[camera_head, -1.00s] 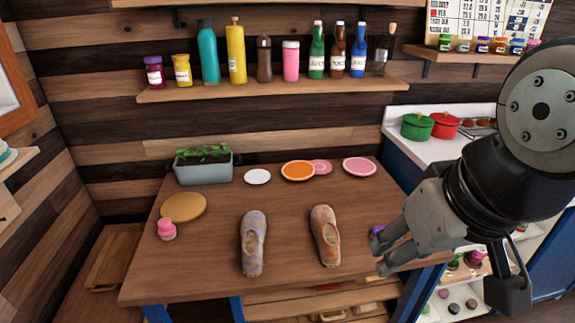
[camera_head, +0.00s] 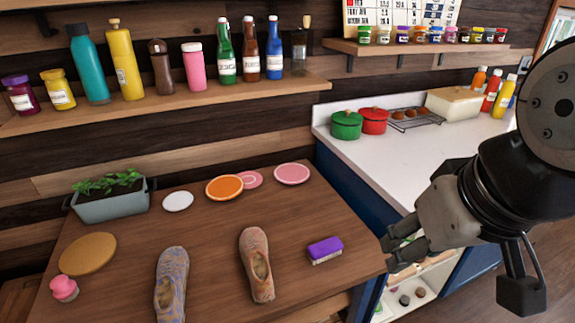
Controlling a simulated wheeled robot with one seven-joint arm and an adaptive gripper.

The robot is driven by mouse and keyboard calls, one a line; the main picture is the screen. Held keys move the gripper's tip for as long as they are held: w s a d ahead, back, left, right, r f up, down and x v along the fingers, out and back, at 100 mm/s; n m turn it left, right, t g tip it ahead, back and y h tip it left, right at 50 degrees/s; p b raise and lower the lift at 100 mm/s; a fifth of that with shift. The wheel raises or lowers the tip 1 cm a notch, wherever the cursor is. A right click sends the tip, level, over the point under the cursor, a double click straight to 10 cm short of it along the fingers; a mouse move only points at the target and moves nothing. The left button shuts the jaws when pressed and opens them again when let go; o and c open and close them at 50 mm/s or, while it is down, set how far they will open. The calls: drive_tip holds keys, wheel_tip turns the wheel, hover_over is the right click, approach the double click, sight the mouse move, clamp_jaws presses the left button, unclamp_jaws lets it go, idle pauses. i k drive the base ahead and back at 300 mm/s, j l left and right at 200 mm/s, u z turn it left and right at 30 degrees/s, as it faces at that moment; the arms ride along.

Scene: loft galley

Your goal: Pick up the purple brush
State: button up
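The purple brush (camera_head: 325,249) lies on the wooden table near its right edge, bristles down, with pale bristles along its lower side. My gripper (camera_head: 388,252) is just right of the brush in the picture, over the table's right edge, with its fingers pointing left. Its two fingers are apart with nothing seen between them. A clear gap shows between the fingertips and the brush. The brush is fully in view.
Two shoes (camera_head: 257,264) lie left of the brush on the table (camera_head: 210,240). Plates (camera_head: 292,174), a planter (camera_head: 112,205) and a round board (camera_head: 88,253) are further off. A white counter (camera_head: 415,150) with pots (camera_head: 346,125) stands at the right. Bare tabletop surrounds the brush.

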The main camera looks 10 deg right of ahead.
sight(325, 250)
drive_tip(key=i+j, duration=0.15)
drive_tip(key=j, duration=0.3)
drive_tip(key=i+j+z, duration=0.1)
drive_tip(key=j, duration=0.35)
drive_tip(key=i+j, duration=0.15)
drive_tip(key=j, duration=0.25)
drive_tip(key=z, duration=0.05)
